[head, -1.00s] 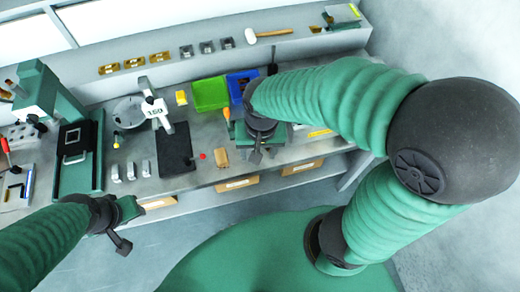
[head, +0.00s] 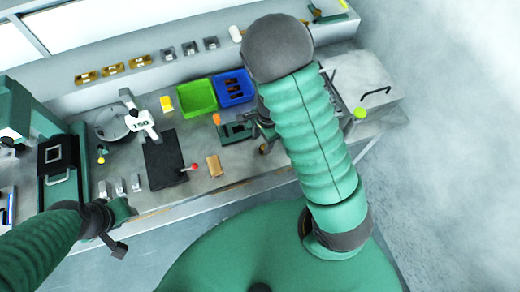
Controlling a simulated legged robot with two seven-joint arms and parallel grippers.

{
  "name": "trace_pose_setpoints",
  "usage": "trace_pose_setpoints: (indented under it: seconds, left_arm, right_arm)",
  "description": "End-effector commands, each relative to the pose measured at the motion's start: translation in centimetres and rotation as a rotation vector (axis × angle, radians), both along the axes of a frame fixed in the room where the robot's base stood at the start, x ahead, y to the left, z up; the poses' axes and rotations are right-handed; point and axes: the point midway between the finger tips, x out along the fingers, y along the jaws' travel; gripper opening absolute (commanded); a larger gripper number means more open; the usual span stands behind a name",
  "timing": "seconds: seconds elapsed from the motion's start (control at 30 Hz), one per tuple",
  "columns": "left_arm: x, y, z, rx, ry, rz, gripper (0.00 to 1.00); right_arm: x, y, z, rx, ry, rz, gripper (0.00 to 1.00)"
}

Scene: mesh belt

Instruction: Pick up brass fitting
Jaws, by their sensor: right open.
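A small brass-coloured piece (head: 264,148), possibly the brass fitting, shows at the bench front just below my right gripper. My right gripper (head: 262,128) is open, and my own arm hides much of it. Whether it touches the piece cannot be told. The blue bin (head: 248,99) behind it holds several brownish pieces too small to identify. My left gripper (head: 121,228) hangs at the front edge of the bench at the left, apart from the brass-coloured piece; its jaws are unclear.
A green bin (head: 197,97) stands beside the blue one. A green fixture (head: 236,130), a tan block (head: 214,166) and a black mat (head: 163,160) lie left of my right gripper. Several brass-coloured holders (head: 113,69) sit on the back ledge. A grey plate (head: 355,80) is at right.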

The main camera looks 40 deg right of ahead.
Motion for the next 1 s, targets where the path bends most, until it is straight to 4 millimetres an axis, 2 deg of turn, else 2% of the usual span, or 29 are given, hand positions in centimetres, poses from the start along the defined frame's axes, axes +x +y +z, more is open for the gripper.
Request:
trace_pose_setpoints:
  seconds: [0.1,0.2,0.43,0.83,1.0]
  left_arm:
    - [0.0,0.0,0.0,0.0,-0.001,-0.001,0.36]
    - [0.0,-0.1,-0.1,0.0,0.0,-0.001,0.36]
    - [0.0,-0.1,-0.1,0.0,0.0,-0.001,0.36]
    - [0.0,0.0,-0.1,0.0,0.0,-0.001,0.36]
    - [0.0,0.0,-0.1,0.0,0.0,-0.001,0.36]
  right_arm:
    - [0.0,-0.2,-2.3,0.001,0.002,-0.003,0.54]
    - [-0.1,0.2,-3.4,0.0,0.0,-0.002,0.54]
    - [0.1,0.8,-3.6,-0.005,0.0,0.001,0.54]
    - [0.0,0.3,-3.6,-0.002,0.0,0.0,0.02]
    - [0.0,0.2,-3.6,-0.001,0.0,-0.001,0.0]
